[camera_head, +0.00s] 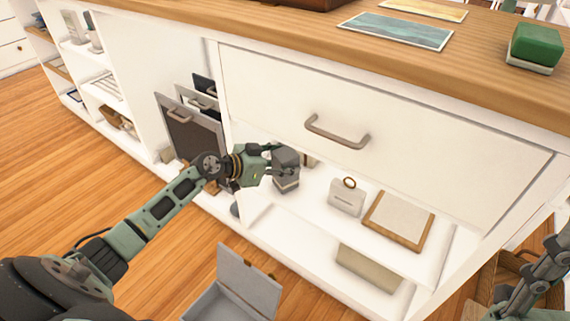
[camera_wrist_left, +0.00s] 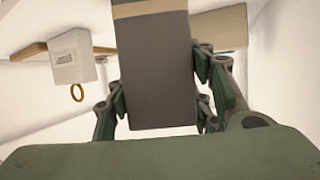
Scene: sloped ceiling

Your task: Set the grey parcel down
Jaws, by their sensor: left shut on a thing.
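The grey parcel (camera_head: 287,184) is a dark grey box held in my left gripper (camera_head: 285,160), at the opening of the white shelf unit below the drawer. In the left wrist view the parcel (camera_wrist_left: 158,75) fills the middle, with a tan band near its top edge. The fingers of my left gripper (camera_wrist_left: 160,110) close on it from both sides. I cannot tell whether the parcel touches the shelf board (camera_head: 310,205). Part of my right arm shows at the lower right of the head view; its finger state is unclear.
On the shelf right of the parcel are a white block with a ring (camera_head: 346,198) and a wood-framed board (camera_head: 399,220). A drawer with a handle (camera_head: 337,132) is above. A grey open box (camera_head: 235,285) is on the floor below. Dark panels (camera_head: 192,135) stand left.

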